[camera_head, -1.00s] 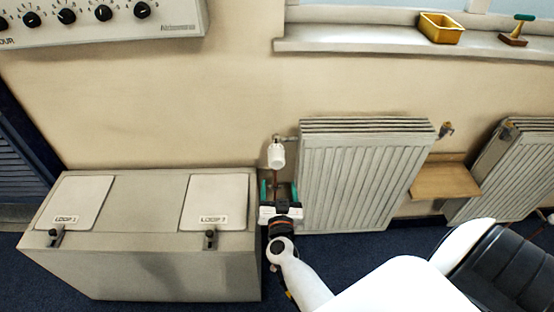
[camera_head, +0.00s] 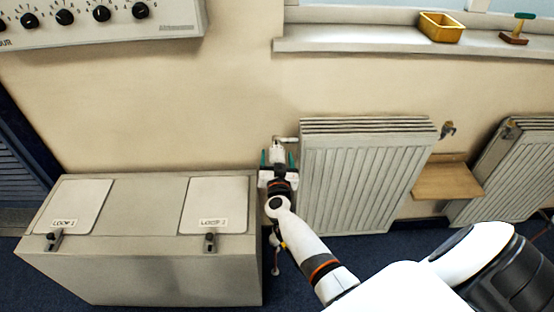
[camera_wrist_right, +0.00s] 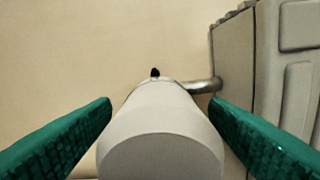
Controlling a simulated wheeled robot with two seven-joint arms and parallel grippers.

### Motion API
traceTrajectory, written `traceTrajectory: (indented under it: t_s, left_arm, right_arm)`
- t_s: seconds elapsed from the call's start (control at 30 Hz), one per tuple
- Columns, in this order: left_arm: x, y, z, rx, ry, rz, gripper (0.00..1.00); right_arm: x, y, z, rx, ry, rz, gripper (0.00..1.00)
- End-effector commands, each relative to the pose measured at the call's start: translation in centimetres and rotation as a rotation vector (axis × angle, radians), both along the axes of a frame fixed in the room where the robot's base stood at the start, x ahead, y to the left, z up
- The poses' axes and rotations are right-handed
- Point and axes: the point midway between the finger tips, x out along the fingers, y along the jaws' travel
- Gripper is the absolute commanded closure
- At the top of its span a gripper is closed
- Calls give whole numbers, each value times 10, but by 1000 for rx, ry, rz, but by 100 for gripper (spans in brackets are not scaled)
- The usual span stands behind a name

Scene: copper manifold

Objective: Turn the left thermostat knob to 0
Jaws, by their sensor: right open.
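The left thermostat knob (camera_head: 277,146) is a white cylinder on the valve at the left side of the left radiator (camera_head: 350,180). It fills the lower middle of the wrist view (camera_wrist_right: 160,135), and a small dark mark shows at its far end. No numbers on it can be read. My right gripper (camera_head: 277,158) is open, with its green fingers on either side of the knob. Gaps show between the fingertips and the knob in the wrist view. The gripper hides part of the knob in the head view. My left gripper is not in view.
A grey cabinet (camera_head: 130,265) with two lids stands left of my right arm. A pipe (camera_wrist_right: 203,86) joins the valve to the radiator. A wooden shelf (camera_head: 447,181) and a second radiator (camera_head: 510,170) are to the right. A panel with dark knobs (camera_head: 100,20) hangs upper left.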

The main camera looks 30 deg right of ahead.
Motion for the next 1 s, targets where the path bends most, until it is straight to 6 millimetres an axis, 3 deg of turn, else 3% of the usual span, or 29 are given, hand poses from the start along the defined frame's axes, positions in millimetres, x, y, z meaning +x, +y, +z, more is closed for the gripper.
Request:
traceTrajectory:
  t_s: [0.13, 0.4, 0.77, 1.0]
  left_arm:
    - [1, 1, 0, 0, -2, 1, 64]
    - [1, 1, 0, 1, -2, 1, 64]
    - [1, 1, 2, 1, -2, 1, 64]
    - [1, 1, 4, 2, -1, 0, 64]
  right_arm:
    - [0, 0, 0, 0, 0, 0, 34]
    - [0, 0, 0, 0, 0, 0, 75]
    - [-1, 1, 0, 59, -34, 0, 75]
    - [-1, 0, -1, 202, -120, 0, 75]
